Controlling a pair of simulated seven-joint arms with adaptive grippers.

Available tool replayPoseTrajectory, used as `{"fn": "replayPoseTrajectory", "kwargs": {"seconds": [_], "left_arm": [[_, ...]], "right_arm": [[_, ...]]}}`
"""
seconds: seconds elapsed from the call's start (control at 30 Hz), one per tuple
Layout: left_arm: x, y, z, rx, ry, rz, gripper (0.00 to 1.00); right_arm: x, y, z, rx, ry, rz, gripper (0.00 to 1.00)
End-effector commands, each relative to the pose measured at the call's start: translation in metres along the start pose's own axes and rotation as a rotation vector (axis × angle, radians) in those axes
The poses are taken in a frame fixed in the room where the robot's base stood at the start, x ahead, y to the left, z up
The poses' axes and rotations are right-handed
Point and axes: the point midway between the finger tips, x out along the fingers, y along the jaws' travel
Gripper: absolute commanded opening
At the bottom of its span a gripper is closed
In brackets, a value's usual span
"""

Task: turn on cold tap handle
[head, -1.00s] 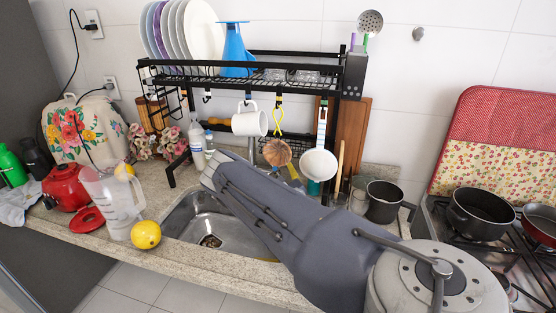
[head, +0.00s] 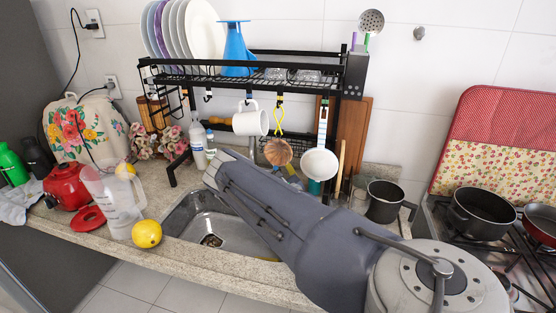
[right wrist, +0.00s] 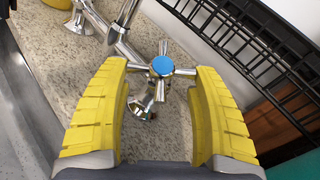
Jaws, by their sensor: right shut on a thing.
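The cold tap handle (right wrist: 163,66) is a chrome cross with a blue cap, near the middle of the right wrist view. My right gripper (right wrist: 158,76) has one yellow finger on each side of it and is shut on it. The chrome tap body and spout (right wrist: 124,14) rise behind and to the left. In the head view my right arm reaches over the sink (head: 184,221) and hides the handle and the fingers. My left gripper is in neither view.
A black rack (head: 300,87) stands over the sink, with a white mug (head: 248,122) and utensils hanging from it. A jug (head: 112,205) and a lemon (head: 147,234) are on the left counter. A pot (head: 384,201) stands on the right.

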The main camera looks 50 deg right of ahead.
Motion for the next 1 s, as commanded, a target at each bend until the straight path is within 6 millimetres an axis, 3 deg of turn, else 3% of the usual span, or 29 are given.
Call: {"fn": "replayPoseTrajectory", "kwargs": {"seconds": [1.0], "left_arm": [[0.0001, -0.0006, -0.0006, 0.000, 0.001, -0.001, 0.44]], "right_arm": [[-0.0007, -0.0013, -0.0004, -0.059, 0.001, 0.102, 0.33]]}}
